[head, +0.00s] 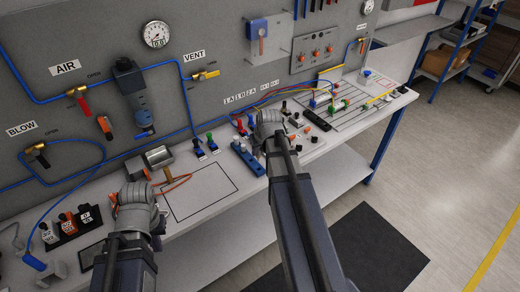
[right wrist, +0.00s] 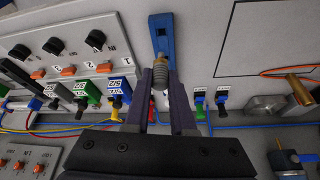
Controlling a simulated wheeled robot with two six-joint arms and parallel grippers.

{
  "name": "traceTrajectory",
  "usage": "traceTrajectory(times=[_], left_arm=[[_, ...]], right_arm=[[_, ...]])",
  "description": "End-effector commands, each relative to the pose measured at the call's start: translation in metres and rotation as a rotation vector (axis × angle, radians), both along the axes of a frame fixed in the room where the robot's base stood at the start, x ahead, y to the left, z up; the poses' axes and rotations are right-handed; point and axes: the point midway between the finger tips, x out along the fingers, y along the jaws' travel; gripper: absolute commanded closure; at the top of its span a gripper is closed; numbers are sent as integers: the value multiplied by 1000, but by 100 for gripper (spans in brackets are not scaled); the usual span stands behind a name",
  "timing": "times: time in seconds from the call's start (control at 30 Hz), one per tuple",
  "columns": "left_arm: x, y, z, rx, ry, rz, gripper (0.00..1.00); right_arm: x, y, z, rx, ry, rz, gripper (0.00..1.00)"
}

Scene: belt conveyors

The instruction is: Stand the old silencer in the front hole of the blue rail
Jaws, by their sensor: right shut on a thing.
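The blue rail (head: 248,158) lies on the bench in front of the small valves. In the right wrist view the rail (right wrist: 161,24) runs from the top towards my fingers, with a dark hole near its front end. My right gripper (right wrist: 165,72) is shut on the old silencer (right wrist: 171,88), a small ribbed greyish piece between the fingers. It is over the rear part of the rail; contact cannot be told. In the head view my right gripper (head: 268,128) hides the silencer. My left gripper (head: 138,196) is over the bench at the left, its fingertips unclear.
Small blue and green valves (head: 206,143) stand left of the rail.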

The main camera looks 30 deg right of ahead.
Motion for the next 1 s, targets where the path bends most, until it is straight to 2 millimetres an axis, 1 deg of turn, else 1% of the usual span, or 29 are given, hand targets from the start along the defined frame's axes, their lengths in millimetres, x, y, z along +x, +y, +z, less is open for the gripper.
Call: traceTrajectory(times=[0.17,0.5,0.57,0.67,1.0], left_arm=[[0,0,-9,0,0,0,100],[0,0,-39,0,0,1,100],[0,0,-42,0,0,1,100],[0,0,-44,0,0,1,100],[0,0,-43,0,0,1,100]], right_arm=[[0,0,-9,0,0,0,100],[0,0,-39,0,0,0,100],[0,0,-42,0,0,0,100],[0,0,-44,0,0,0,100],[0,0,-43,0,0,0,100]])
